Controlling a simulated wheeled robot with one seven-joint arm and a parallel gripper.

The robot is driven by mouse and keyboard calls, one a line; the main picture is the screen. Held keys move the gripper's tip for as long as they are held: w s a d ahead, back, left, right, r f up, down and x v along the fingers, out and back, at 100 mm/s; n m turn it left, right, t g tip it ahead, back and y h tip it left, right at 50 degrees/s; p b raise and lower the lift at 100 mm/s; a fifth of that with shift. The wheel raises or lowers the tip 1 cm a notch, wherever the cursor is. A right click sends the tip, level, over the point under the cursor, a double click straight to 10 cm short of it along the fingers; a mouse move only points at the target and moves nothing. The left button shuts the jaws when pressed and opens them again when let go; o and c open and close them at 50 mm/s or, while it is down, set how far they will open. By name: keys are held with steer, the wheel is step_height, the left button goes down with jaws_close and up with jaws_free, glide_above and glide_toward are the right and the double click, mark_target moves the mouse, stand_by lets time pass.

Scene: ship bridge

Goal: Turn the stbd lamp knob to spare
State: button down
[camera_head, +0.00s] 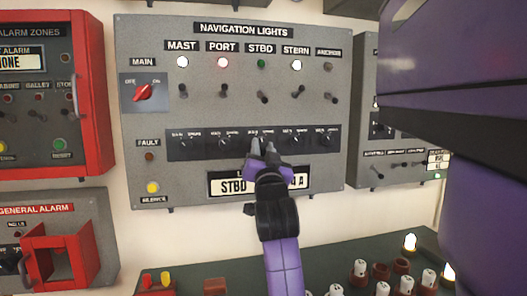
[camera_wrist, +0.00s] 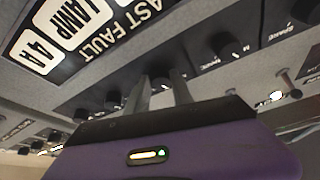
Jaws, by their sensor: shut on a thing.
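The grey navigation lights panel (camera_head: 330,170) fills the middle of the head view. A black strip (camera_head: 202,151) carries a row of small lamp knobs with two-position labels above them. My gripper (camera_head: 270,146) is at the middle knob, below the STBD column, and its fingers hide most of that knob. In the wrist view my gripper (camera_wrist: 160,92) has its fingers either side of the dark stbd lamp knob (camera_wrist: 160,82), shut on it. The knob's pointer is hidden, so I cannot tell its position.
Neighbouring knobs sit close by: the port one (camera_head: 224,143) and the stern one (camera_head: 296,141). Toggle switches stand above, including the STBD toggle (camera_head: 262,97). A fault display (camera_head: 222,185) lies just below, partly behind my arm. A red main switch (camera_head: 145,92) is at left.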

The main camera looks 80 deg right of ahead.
steer(key=m+g+b, duration=0.1)
steer(key=m, duration=0.1)
steer(key=m+g+b, duration=0.1)
steer(key=m, duration=0.2)
steer(key=m+g+b, duration=0.1)
steer(key=m, duration=0.1)
steer(key=shift+w+a+m+g, duration=0.15)
steer(key=shift+w+m+g, duration=0.15)
steer(key=shift+m, duration=0.1)
steer(key=shift+r+m+g+y+b, duration=0.15)
steer(key=shift+m+g+y+b, duration=0.3)
steer(key=shift+m, duration=0.85)
steer(key=shift+r+m+g+y+b, duration=0.2)
steer(key=shift+m+g+b, duration=0.3)
steer(key=shift+m, duration=0.8)
steer(key=c, duration=1.1)
jaws_free()
steer(key=a+f+b, duration=0.1)
steer(key=a, duration=0.6)
steer(key=shift+s+a, duration=0.35)
steer(key=shift+s, duration=0.05)
